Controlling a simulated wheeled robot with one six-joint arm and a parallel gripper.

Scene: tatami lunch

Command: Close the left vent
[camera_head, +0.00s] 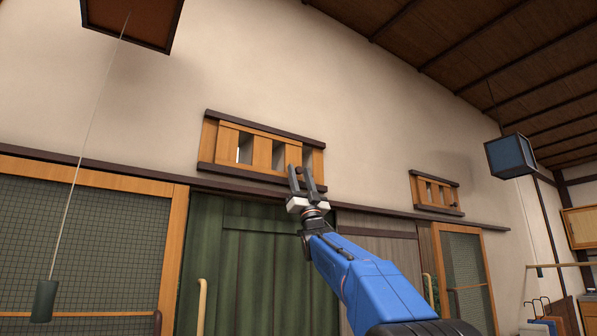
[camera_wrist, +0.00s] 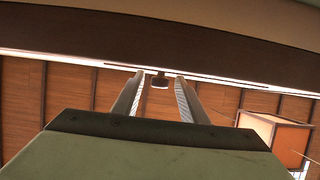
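The left vent (camera_head: 262,147) is a wooden slatted panel with dark top and bottom rails, high on the plaster wall. Gaps show between its slats, so it stands at least partly open. My gripper (camera_head: 300,170) points up in front of its lower right part, with two grey fingers apart. In the wrist view my gripper (camera_wrist: 158,78) is open, and a small dark knob (camera_wrist: 160,82) shows between the fingertips. I see clear space on both sides of the knob. Whether the fingers reach around it in depth, I cannot tell.
A second, similar vent (camera_head: 435,193) sits farther right. Below the left vent is a green curtained door (camera_head: 245,260). A blue-sided lantern (camera_head: 510,156) hangs at right, and a dark hanging box (camera_head: 130,20) with a cord is at upper left. A lantern (camera_wrist: 275,135) shows in the wrist view.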

